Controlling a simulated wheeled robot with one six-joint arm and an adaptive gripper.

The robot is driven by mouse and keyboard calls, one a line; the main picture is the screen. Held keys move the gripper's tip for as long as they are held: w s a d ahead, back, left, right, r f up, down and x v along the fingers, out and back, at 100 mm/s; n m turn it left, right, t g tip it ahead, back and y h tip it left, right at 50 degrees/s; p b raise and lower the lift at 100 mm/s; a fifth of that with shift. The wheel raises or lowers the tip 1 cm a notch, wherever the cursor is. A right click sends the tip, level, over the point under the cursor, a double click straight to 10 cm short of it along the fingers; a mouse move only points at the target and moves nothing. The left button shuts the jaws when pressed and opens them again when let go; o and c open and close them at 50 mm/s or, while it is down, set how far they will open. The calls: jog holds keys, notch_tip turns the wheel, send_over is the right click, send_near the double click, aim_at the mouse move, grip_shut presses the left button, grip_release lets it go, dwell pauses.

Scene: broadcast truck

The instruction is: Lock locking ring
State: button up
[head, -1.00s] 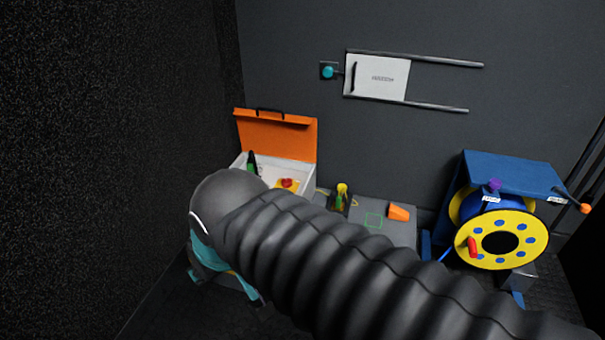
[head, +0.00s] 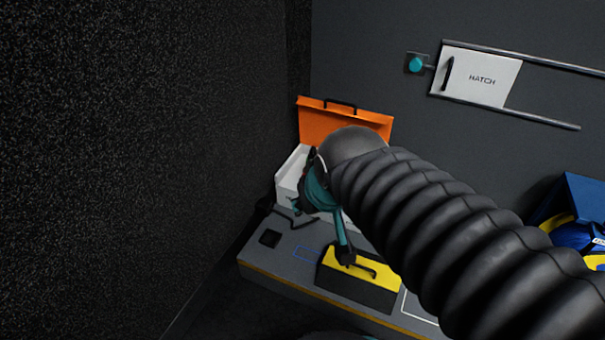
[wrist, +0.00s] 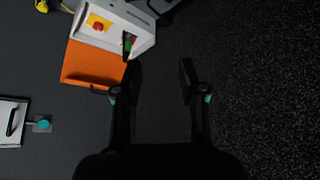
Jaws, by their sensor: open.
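No locking ring can be made out for certain. A white case (head: 289,172) with a raised orange lid (head: 345,124) stands on the bench at the back, partly hidden by my arm. In the wrist view the white case (wrist: 128,19) shows a red knob (wrist: 98,27) on a yellow plate and a black-and-green upright part (wrist: 128,43). My gripper (wrist: 160,72) is open and empty, its left finger beside the case edge near that part. In the head view my gripper hangs in front of the case, above the bench, one finger overlapping the yellow box in the picture.
A yellow-and-black box (head: 358,275) with a handle sits on the grey bench (head: 268,262). A hatch panel (head: 480,78) with a teal knob (head: 416,64) beside it is on the back wall. A blue reel (head: 578,235) is at the right. A dark speckled wall rises at left.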

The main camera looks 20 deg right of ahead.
jog(key=w+d+f+t+b, duration=0.25)
jog(key=w+f, duration=0.25)
jog(key=w, duration=0.4)
jog(key=w+d+f+t+h+b, duration=0.1)
jog(key=w+d+f, duration=0.35)
jog(key=w, duration=0.35)
jog(key=w+d+f+t+b, duration=0.1)
jog(key=w+d+f+t, duration=0.1)
jog(key=w+f, duration=0.55)
jog(key=w+d+f+t+b, duration=0.2)
jog(key=w+d+f+t, duration=0.1)
jog(key=f, duration=0.7)
jog(key=w+d+f+t+b, duration=0.2)
jog(key=d+f+t+b, duration=0.1)
jog(key=f, duration=0.6)
jog(key=shift+m+y, duration=0.3)
jog(key=shift+y, duration=0.1)
jog(key=w, duration=1.3)
jog(key=shift+w+f, duration=0.1)
jog(key=shift+w, duration=0.3)
grip_shut()
